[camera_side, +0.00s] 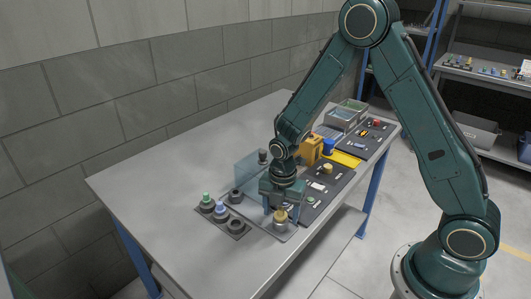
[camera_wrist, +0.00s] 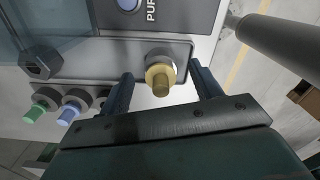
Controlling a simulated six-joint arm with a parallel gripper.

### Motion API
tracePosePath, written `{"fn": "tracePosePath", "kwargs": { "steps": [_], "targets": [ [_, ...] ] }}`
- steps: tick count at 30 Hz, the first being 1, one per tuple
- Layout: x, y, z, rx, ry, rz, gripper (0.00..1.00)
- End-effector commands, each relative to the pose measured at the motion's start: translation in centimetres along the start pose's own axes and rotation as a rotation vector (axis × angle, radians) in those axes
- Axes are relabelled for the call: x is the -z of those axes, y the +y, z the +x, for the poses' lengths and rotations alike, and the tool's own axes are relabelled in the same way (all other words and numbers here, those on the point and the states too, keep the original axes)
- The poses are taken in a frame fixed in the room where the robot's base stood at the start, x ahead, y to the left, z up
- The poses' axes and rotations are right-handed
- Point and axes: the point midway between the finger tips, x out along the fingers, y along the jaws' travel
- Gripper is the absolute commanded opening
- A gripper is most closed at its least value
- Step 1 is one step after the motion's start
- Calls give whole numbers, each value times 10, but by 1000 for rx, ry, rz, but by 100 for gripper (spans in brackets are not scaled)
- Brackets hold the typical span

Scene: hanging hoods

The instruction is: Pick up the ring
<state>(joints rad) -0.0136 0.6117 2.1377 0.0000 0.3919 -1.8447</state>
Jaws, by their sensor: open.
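My gripper (camera_wrist: 162,75) is open, with one finger on each side of a brass-topped plug (camera_wrist: 160,80) and nothing clasped between them. In the side view my gripper (camera_side: 274,206) hangs low over the tray beside the brass-topped plug (camera_side: 280,215). A dark ring-shaped piece (camera_side: 236,225) lies at the front of a dark plate, and a similar dark piece (camera_side: 236,195) stands on the tray. I cannot tell which piece is the ring. In the wrist view a dark hexagonal piece (camera_wrist: 41,64) sits at left.
A green-topped peg (camera_side: 206,199) and a blue-topped peg (camera_side: 220,207) stand on the dark plate. A clear upright panel (camera_side: 248,172) rises behind my gripper. A yellow block (camera_side: 311,150) and boards with small parts stand farther back. The table's left part is clear.

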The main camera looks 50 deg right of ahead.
Motion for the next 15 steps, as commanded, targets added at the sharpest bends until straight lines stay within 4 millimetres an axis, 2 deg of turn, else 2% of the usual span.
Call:
{"fn": "tracePosePath", "kwargs": {
  "steps": [6, 15],
  "targets": [
    [0, -1, 20, 2, 1, 0, 64],
    [0, 0, 24, 0, 0, 0, 64]
  ]
}}
